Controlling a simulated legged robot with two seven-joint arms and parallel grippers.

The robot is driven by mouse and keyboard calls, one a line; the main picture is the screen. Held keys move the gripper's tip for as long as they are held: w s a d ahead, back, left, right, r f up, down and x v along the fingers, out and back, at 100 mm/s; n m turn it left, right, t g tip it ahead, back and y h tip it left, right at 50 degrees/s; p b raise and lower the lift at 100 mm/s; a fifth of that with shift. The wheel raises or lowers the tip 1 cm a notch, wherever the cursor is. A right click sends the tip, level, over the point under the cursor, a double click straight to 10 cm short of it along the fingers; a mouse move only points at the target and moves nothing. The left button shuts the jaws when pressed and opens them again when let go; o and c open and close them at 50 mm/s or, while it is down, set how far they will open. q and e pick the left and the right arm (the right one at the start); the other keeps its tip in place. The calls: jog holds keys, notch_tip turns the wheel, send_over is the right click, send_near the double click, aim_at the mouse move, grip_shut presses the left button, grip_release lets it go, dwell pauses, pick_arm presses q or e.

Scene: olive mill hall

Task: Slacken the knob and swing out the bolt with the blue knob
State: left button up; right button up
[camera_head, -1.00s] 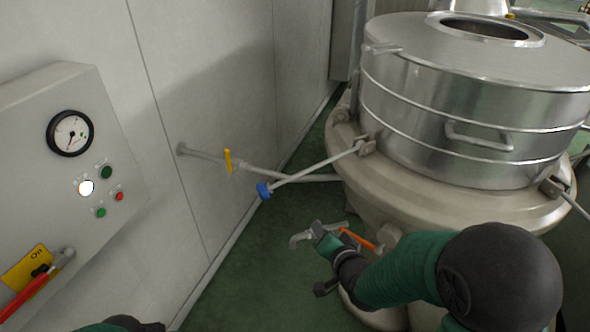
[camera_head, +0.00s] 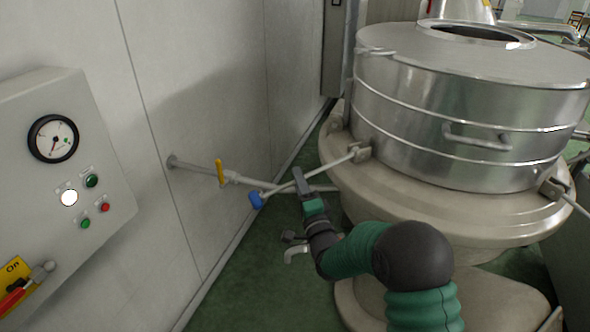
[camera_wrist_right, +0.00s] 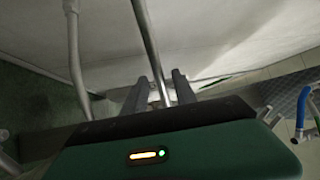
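The bolt (camera_head: 332,166) is a thin pale rod. It runs from a bracket on the rim of the beige machine base out to the left, with the blue knob (camera_head: 256,200) on its free end. The knob is clear of the gripper. My right gripper (camera_head: 300,180) is at the rod, between knob and bracket. In the right wrist view a metal rod (camera_wrist_right: 148,40) passes between the two separated fingers (camera_wrist_right: 162,90); I cannot tell whether they touch it. My left gripper is out of view.
A wall pipe with a yellow lever (camera_head: 220,173) runs close behind the knob. A control box (camera_head: 60,130) is on the left wall. The steel drum (camera_head: 450,110) stands at right. A metal tap (camera_head: 297,252) sits below my right wrist.

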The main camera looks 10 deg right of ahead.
jog(key=x, duration=0.3)
jog(key=shift+w, duration=0.25)
jog(key=c, duration=0.7)
grip_shut()
jog(key=shift+f, duration=0.15)
dwell(0.4)
